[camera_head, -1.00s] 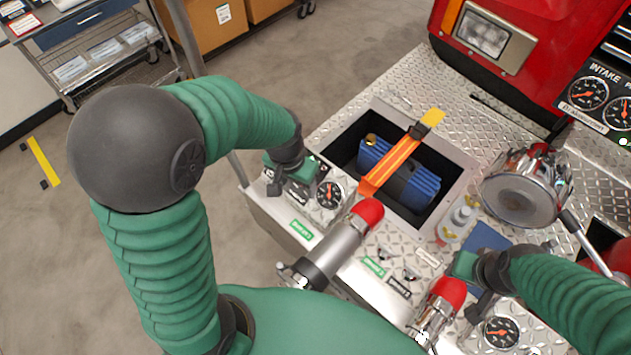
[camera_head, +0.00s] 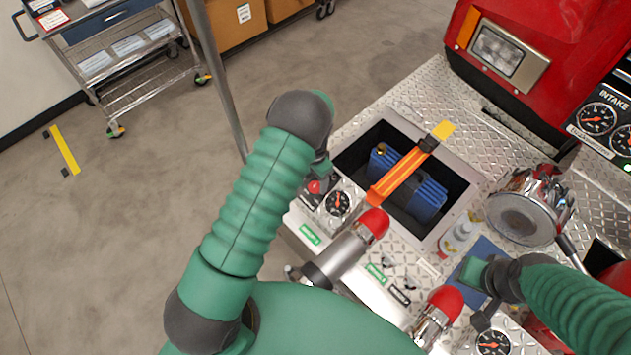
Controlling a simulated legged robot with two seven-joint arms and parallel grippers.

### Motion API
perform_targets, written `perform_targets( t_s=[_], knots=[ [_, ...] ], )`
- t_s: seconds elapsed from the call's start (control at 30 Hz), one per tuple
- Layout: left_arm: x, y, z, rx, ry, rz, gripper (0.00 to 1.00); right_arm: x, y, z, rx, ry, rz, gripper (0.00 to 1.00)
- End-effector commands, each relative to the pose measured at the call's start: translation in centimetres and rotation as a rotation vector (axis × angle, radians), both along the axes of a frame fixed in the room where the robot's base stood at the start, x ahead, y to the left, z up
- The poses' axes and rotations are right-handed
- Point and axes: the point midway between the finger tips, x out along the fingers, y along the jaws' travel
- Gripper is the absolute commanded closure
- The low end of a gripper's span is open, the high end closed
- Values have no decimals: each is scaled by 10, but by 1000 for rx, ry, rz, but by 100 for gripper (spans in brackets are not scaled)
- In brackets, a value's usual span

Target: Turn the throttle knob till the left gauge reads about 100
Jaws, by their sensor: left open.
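The left gauge (camera_head: 338,203), a small black dial with an orange needle, is on the bumper's left end; its value is too small to read. A small red knob (camera_head: 313,187) shows just left of it, probably the throttle knob. My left gripper (camera_head: 319,176) is open, above and beside this red knob, and my arm partly hides it. I cannot tell whether they touch. My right gripper (camera_head: 477,296) is low on the right, above the bumper near a second gauge (camera_head: 493,342); its jaws are not clear.
A silver nozzle with a red tip (camera_head: 373,222) lies close right of the left gauge. A second red-tipped fitting (camera_head: 445,301) stands near my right gripper. A recessed bin (camera_head: 447,221) holds a blue item (camera_head: 427,196) under an orange strap (camera_head: 398,175). A chrome fitting (camera_head: 526,217) is at right.

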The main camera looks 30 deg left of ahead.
Motion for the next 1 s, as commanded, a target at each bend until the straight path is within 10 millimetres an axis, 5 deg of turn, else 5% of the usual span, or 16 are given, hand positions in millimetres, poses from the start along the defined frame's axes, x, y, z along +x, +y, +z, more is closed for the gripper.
perform_targets(
  t_s=[0.2, 0.5, 1.0],
  knots=[
    [-1, 0, -29, 0, 0, 2, 39, 0, 0, 7, 0, 0, 0, 67],
    [0, 0, -33, 0, -1, 1, 41, 0, 0, 7, 0, 0, 0, 67],
    [-1, 0, -32, 0, -1, 2, 100, 0, 0, 7, 0, 0, 0, 67]
  ],
)
